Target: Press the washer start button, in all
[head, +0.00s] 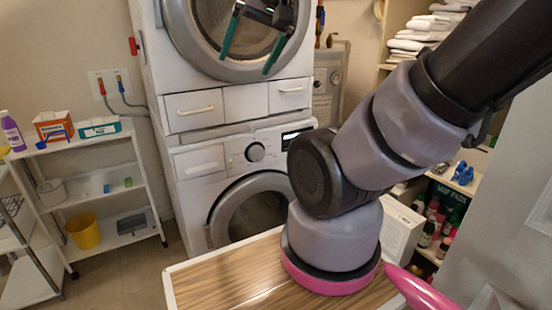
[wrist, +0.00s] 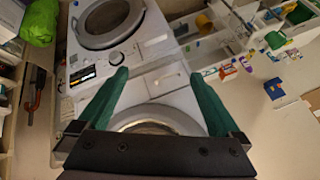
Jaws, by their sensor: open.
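The washer (head: 193,187) is the lower white front-loader of a stack. Its panel has a round knob (head: 255,151) and a dark display (head: 297,137). In the wrist view, which is upside down, the washer (wrist: 135,62) is at the top, with its knob (wrist: 116,58) and lit display (wrist: 82,75). The start button is too small to tell apart. My gripper (head: 245,64) is open and empty, with its green fingers in front of the upper machine's door, above and apart from the washer panel. In the wrist view my gripper (wrist: 160,74) spans the front between both machines.
The upper machine (head: 158,85) stands on the washer with drawers (head: 195,109) between. A wood-topped surface (head: 235,278) lies in front of the washer. A white cart (head: 95,187) with a yellow bucket (head: 84,231) stands at left. Shelves (head: 476,182) with bottles are at right.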

